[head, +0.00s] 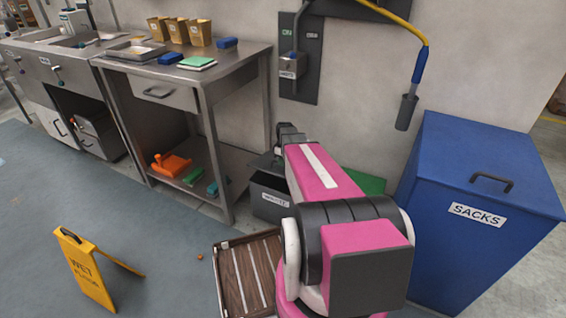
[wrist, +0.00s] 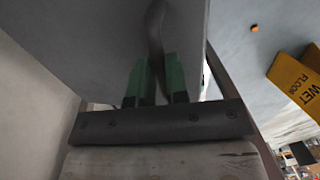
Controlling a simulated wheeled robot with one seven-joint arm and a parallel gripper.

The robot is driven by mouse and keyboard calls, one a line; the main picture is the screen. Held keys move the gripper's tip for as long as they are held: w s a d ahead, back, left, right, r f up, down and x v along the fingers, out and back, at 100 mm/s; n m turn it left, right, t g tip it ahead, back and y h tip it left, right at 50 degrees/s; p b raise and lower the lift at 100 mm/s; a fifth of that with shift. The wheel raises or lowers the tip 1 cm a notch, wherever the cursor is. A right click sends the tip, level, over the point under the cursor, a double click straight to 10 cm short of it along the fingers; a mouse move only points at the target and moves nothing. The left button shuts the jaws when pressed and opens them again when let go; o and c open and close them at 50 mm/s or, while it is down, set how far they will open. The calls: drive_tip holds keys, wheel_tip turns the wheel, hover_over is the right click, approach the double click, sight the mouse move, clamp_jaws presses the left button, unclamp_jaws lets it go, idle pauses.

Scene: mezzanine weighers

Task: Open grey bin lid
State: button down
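The grey bin (head: 270,200) with a white label stands on the floor beside the steel table. Its lid (head: 262,161) shows only partly behind my pink arm, and I cannot tell from here how far it is raised. In the wrist view the lid is a broad grey surface (wrist: 85,35) with a dark curved handle (wrist: 155,28). My gripper (wrist: 157,82) has its green fingers on both sides of this handle, close against it. In the head view my gripper (head: 288,134) is small and mostly hidden by my arm.
A blue SACKS bin (head: 478,240) stands on the right. The steel table (head: 190,73) is on the left. A slatted wooden crate (head: 247,277) lies in front of the grey bin. A yellow wet floor sign (head: 85,268) stands at front left. Floor between sign and table is mostly clear.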

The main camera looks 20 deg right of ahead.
drive_tip(key=shift+w+d+r, duration=0.3)
drive_tip(key=shift+r, duration=0.15)
drive_tip(key=w+d+r+g+y, duration=0.2)
drive_tip(key=w+d+r, duration=1)
drive_tip(key=w+d, duration=0.4)
drive_tip(key=shift+w+d, duration=0.4)
drive_tip(key=shift+d, duration=0.1)
drive_tip(key=shift+r, duration=0.1)
drive_tip(key=c, duration=1.1)
unclamp_jaws()
drive_tip(key=shift+a+r, duration=0.1)
